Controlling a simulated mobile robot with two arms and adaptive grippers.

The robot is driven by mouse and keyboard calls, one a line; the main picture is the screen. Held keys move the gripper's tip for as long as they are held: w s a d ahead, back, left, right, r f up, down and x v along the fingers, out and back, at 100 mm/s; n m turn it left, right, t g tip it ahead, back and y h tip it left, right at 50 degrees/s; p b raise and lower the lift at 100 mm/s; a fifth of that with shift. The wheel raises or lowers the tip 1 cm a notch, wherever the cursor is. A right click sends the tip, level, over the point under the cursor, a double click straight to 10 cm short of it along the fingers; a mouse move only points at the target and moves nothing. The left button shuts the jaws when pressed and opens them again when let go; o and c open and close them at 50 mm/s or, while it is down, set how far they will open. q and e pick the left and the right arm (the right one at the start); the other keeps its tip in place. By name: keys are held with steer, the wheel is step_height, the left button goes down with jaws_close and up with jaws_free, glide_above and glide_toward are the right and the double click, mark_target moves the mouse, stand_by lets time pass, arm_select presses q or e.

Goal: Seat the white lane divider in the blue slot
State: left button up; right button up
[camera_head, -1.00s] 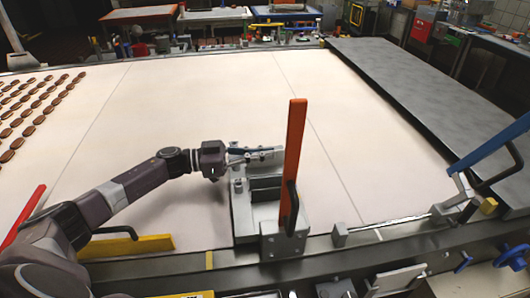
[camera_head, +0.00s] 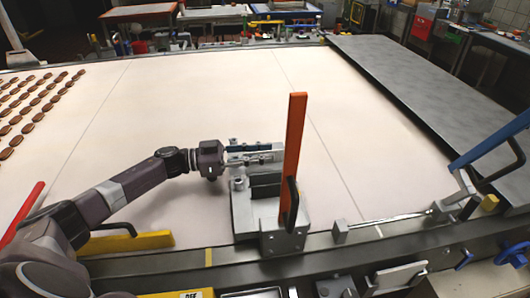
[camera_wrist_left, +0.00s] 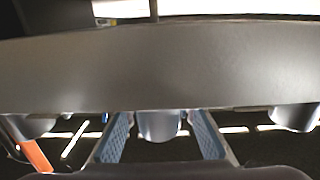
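My left gripper (camera_head: 252,154) reaches in from the left over the grey metal fixture (camera_head: 243,212) at the belt's front edge. Its two fingers point right across the fixture's rear end. In the left wrist view the gripper (camera_wrist_left: 160,138) has its blue-padded fingers spread apart, with a rounded grey knob (camera_wrist_left: 159,125) between them and gaps on both sides. A broad grey plate (camera_wrist_left: 160,65) fills the upper part of that view. I cannot clearly make out a white lane divider or a blue slot. My right gripper is not in view.
An upright orange lever (camera_head: 296,150) with a black handle stands at the fixture's front. A blue lever (camera_head: 490,140) leans at the right. Several brown biscuits (camera_head: 40,105) lie on the pale belt (camera_head: 200,95) at left. The belt behind the fixture is clear.

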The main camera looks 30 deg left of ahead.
arm_select(q)
steer(key=v, duration=1.1)
steer(key=shift+s+a, duration=0.15)
steer(key=shift+a, duration=0.05)
